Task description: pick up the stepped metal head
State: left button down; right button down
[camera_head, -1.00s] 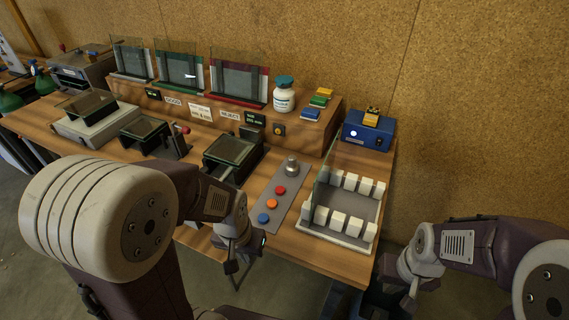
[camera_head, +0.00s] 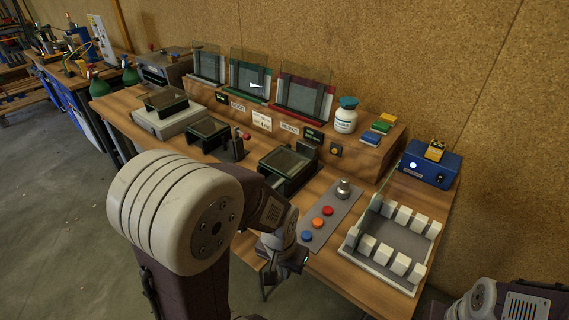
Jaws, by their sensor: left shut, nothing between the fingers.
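The stepped metal head (camera_head: 343,188) is a small silvery knob-like piece. It stands upright at the far end of a grey strip (camera_head: 325,227) on the wooden bench, behind red, orange and blue round buttons. My left gripper (camera_head: 269,279) is low at the bench's front edge, left of the strip and apart from the metal head. It is shut and empty, and its fingers are small and partly hidden by the wrist. My right gripper is out of view; only part of my right arm shows at the bottom right corner.
A white-blocked rack (camera_head: 393,245) stands right of the strip. A dark glass-topped fixture (camera_head: 288,168) stands left of it. Behind are a white bottle (camera_head: 344,115), glass panels in stands, and a blue box (camera_head: 429,163). The bench's front edge lies close to my left arm.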

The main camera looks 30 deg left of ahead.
aim_at(343, 191)
jog(key=j+z, duration=0.2)
jog(key=j, duration=1)
jog(key=k+j+z, duration=0.1)
jog(key=j+z, duration=0.15)
jog(key=j, duration=1)
